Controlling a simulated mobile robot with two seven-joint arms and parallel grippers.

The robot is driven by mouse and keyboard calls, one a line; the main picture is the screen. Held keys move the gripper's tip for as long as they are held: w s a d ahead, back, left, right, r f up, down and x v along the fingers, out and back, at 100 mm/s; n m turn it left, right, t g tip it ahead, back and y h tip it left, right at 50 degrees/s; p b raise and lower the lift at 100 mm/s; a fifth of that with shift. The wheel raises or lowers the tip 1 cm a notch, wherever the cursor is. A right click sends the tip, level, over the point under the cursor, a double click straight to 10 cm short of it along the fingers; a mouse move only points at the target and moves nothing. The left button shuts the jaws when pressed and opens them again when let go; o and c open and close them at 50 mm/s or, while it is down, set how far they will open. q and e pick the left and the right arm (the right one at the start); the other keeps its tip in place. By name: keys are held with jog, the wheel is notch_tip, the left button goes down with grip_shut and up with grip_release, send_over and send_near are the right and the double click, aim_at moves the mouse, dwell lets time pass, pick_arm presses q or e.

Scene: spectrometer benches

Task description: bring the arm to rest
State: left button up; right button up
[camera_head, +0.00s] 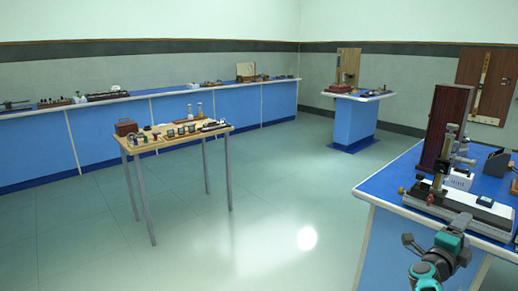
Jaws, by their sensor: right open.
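My right gripper (438,238) is at the lower right, in front of the near corner of the right-hand blue bench (385,188). It is open, and I see nothing between its fingers. Its teal and grey arm comes up from the bottom edge. In the picture the gripper overlaps the bench's front side and edge; I cannot tell how much space lies between them. My left gripper is not in view.
On the right bench stand a tall dark wooden box (443,128) and an instrument on a pale base (462,206). A wooden table (165,141) with small items stands left of centre. A long blue bench (105,135) lines the back wall. The middle floor is clear.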

jog(key=s+d+r+h, duration=0.2)
jog(key=s+d+r, duration=0.2)
jog(key=d+r, duration=0.25)
jog(key=s+d+r+n+g+h, duration=0.1)
jog(key=s+d+r+h, duration=0.1)
jog(key=s+d+r, duration=0.35)
jog(key=s+d+r+h, duration=0.2)
jog(key=s+d+r, duration=0.1)
jog(key=d+r, duration=0.55)
jog(key=w+a+f+n+t+y, duration=0.7)
jog(key=a+f+n+t+y, duration=0.4)
jog(key=n, duration=0.6)
jog(key=s+a+f+n+g+y, duration=0.2)
jog(key=a+f+n+g+y, duration=0.1)
jog(key=a+f+n+y, duration=0.85)
jog(key=s+a+f+n+g+y, duration=0.1)
jog(key=s+a+f+n+g, duration=0.25)
jog(key=s+a+f, duration=0.65)
jog(key=s+a+f+n+g+y, duration=0.2)
jog(key=s+a+f+g, duration=0.2)
jog(key=s+a+f, duration=0.65)
jog(key=a+r+m, duration=0.3)
jog(key=a+m, duration=0.1)
jog(key=a, duration=0.7)
jog(key=shift+s+a+m+h, duration=0.3)
jog(key=shift+a+m+h, duration=0.05)
jog(key=shift+a+m, duration=0.05)
jog(key=shift+t, duration=0.25)
